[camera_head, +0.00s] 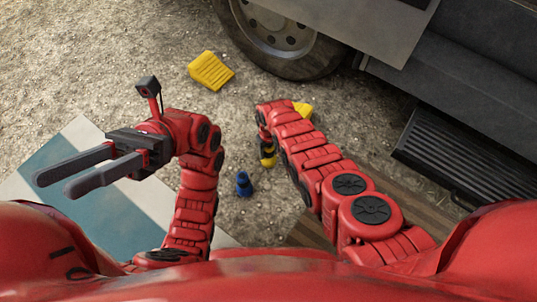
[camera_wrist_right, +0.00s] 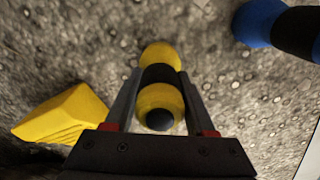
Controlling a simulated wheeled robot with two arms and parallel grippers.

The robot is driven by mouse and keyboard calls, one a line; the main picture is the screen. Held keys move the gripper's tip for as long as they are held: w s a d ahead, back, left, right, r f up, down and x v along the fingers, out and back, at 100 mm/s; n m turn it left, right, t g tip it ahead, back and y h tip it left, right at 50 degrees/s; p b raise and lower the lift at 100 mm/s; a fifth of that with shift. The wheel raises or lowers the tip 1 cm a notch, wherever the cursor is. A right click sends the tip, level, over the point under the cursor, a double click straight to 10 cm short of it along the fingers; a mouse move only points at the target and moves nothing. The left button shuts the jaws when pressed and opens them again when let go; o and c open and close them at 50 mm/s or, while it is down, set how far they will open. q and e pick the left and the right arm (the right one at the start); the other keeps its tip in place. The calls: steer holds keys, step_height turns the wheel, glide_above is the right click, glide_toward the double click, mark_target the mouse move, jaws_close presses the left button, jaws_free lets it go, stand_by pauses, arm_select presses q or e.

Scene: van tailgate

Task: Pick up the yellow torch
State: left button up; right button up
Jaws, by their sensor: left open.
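The yellow torch (camera_wrist_right: 161,98), with a black middle band and a dark round end, lies between the two fingers of my right gripper (camera_wrist_right: 160,80) in the right wrist view. The fingers press close along both sides near the black band. In the head view the torch (camera_head: 268,160) shows beside the lower end of my right arm, low over the gravel; whether it touches the ground is unclear. My right gripper's fingers are mostly hidden there by the arm. My left gripper (camera_head: 70,181) is open and empty, at the left over the mat.
A black step (camera_head: 455,155) is at right.

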jaws_close()
